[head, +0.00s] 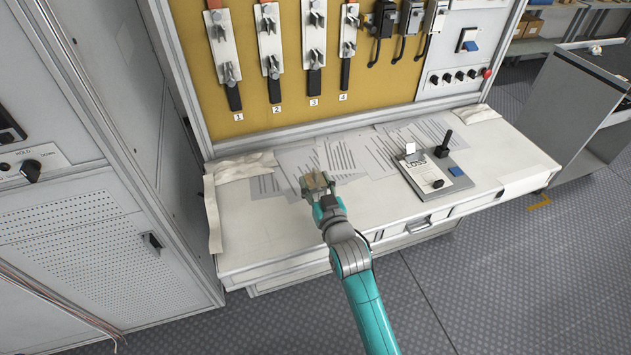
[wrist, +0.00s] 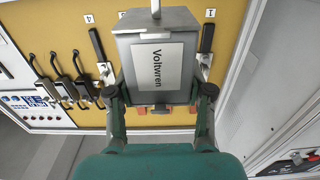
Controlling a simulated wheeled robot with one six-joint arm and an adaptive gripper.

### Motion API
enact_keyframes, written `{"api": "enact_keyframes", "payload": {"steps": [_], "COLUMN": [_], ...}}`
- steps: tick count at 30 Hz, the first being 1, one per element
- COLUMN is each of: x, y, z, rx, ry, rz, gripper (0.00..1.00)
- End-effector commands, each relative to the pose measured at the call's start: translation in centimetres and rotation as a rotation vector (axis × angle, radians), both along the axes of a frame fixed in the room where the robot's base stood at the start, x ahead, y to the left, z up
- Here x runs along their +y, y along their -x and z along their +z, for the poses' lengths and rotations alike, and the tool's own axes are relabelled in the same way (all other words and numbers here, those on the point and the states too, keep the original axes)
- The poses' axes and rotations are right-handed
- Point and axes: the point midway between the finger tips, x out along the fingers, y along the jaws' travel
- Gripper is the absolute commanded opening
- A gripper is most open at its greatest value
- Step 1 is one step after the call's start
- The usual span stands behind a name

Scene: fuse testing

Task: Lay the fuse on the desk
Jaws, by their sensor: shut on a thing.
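The fuse (wrist: 156,65) is a grey box-shaped body with a white "Voltwren" label, large in the middle of the wrist view. My gripper (wrist: 159,95) is shut on it, with one finger on each side. I cannot tell the exact height of the fuse above the desk. The fuse's far side is hidden in the wrist view.
Papers (head: 372,155) cover the desk's middle. A tester with a black lever (head: 444,148) stands on the right, and a crumpled cloth (head: 240,168) lies at the left. A yellow board (head: 290,120) with numbered switches rises behind. The desk's front left is bare.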

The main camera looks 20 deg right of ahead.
Motion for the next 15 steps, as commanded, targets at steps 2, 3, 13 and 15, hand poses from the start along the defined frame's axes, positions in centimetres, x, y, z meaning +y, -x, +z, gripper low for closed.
{"api": "enact_keyframes", "payload": {"steps": [2, 3, 13, 15], "x": [0.0, 0.0, 0.0, 0.0], "y": [-0.01, -0.01, -0.01, -0.01], "z": [0.02, -0.04, -0.59, -0.71], "rx": [-0.003, -0.004, -0.003, -0.003], "ry": [0.0, 0.0, 0.0, 0.0], "rz": [0.0, 0.0, 0.0, 0.0], "gripper": [0.0, 0.0, 0.0, 0.0]}}
